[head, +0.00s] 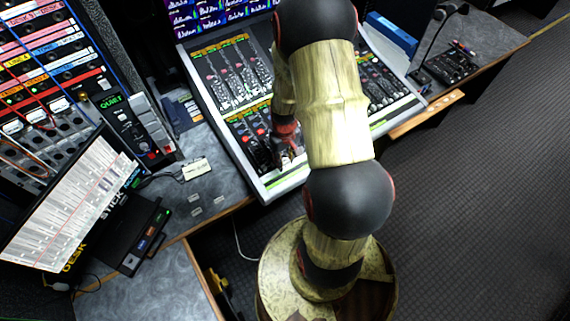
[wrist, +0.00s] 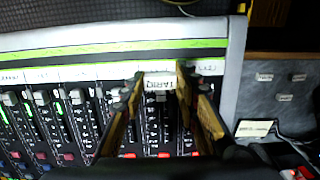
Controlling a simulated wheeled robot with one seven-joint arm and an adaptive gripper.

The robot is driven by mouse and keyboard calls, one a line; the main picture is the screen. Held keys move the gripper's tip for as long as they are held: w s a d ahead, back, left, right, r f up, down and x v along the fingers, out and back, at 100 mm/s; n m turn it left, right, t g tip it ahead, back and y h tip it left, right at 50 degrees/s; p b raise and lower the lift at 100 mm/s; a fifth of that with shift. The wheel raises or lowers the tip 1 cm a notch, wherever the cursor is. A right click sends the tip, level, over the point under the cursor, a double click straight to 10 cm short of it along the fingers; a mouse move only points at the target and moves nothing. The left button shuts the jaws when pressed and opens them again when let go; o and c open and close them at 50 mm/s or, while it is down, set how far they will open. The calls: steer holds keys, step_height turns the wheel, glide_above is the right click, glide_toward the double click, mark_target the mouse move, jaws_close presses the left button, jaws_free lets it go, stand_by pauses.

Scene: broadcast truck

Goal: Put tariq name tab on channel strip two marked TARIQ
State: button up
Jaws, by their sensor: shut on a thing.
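My gripper (wrist: 158,84) is shut on the small white tariq name tab (wrist: 158,81), which reads TARIQ and sits between the two fingertips in the wrist view. The tab is over the front end of a channel strip, near the console's white label row (wrist: 100,72). I cannot tell whether it touches the surface. The strip's own marking is hidden behind the tab and fingers. In the head view my gripper (head: 288,150) is low over the front left of the mixing console (head: 285,183); the tab is too small to make out there.
Several small pale tabs (head: 219,199) lie loose on the grey desk left of the console; they also show in the wrist view (wrist: 264,77). A white card-like box (head: 196,169) lies behind them. Fader knobs (wrist: 76,97) stand close around my fingers. A monitor (head: 70,205) stands at the left.

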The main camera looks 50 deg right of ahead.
mark_target(285, 162)
step_height(285, 162, down, 3)
steer(key=shift+f, duration=0.1)
steer(key=o, duration=0.9)
steer(key=shift+b, duration=0.3)
steer(key=shift+o, duration=0.2)
